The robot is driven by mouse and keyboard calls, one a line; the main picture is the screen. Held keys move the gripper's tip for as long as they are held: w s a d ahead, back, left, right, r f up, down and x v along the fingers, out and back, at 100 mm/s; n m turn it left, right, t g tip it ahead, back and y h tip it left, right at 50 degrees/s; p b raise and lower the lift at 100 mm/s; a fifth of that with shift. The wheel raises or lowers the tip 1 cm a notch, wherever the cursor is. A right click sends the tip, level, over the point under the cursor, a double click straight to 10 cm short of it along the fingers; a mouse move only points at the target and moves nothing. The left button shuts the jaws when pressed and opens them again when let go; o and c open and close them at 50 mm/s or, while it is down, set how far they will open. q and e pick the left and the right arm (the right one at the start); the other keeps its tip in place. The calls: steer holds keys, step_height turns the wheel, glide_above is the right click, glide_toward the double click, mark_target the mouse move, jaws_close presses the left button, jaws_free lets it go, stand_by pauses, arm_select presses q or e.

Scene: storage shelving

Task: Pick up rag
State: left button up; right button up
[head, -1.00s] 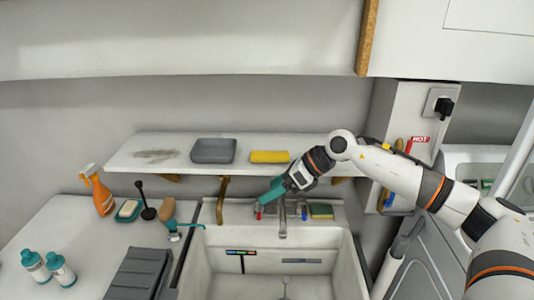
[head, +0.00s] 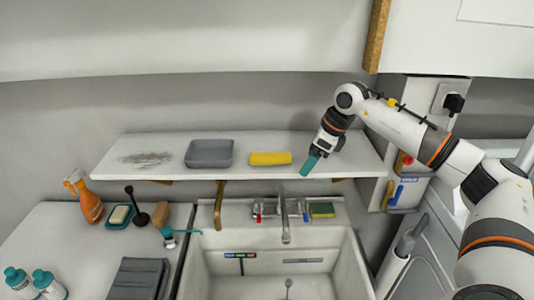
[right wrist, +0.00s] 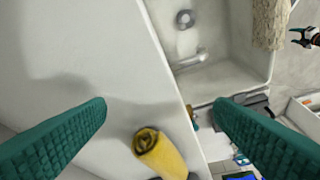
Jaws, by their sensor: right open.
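The rag, a rolled yellow cloth (head: 270,158), lies on the white wall shelf (head: 345,160), right of the grey tray. My right gripper (head: 309,165) is just right of the rag, over the shelf's right part, fingers pointing down. In the right wrist view its two teal fingers (right wrist: 160,112) are spread wide with nothing between them. The rag (right wrist: 163,153) shows there at the bottom, end-on as a roll, lower than and between the fingers, apart from both. My left gripper is not in view.
A grey tray (head: 209,153) stands left of the rag, beside a dark stain (head: 147,158). Below the shelf is a sink (head: 280,262) with a faucet (head: 285,222) and a sponge (head: 322,209). An orange spray bottle (head: 86,199) stands on the left counter. The wall rises behind the shelf.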

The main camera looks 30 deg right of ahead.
mark_target(273, 153)
steer(key=w+a, duration=0.1)
steer(key=w+a+p, duration=0.1)
steer(key=w+a, duration=0.1)
steer(key=shift+w+a+r+p, duration=0.1)
steer(key=shift+w+r+p, duration=0.15)
steer(key=shift+p, duration=0.05)
steer(key=shift+w+a+f, duration=0.1)
steer(key=shift+w, duration=0.2)
steer(key=w+a+p, duration=0.3)
steer(key=w, duration=0.1)
steer(key=shift+f, duration=0.25)
steer(key=shift+w+f, duration=0.1)
steer(key=shift+f, duration=0.25)
steer(key=shift+c, duration=0.6)
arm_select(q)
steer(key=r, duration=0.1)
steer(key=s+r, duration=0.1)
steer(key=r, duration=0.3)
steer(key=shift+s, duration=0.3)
arm_select(e)
steer(key=c, duration=1)
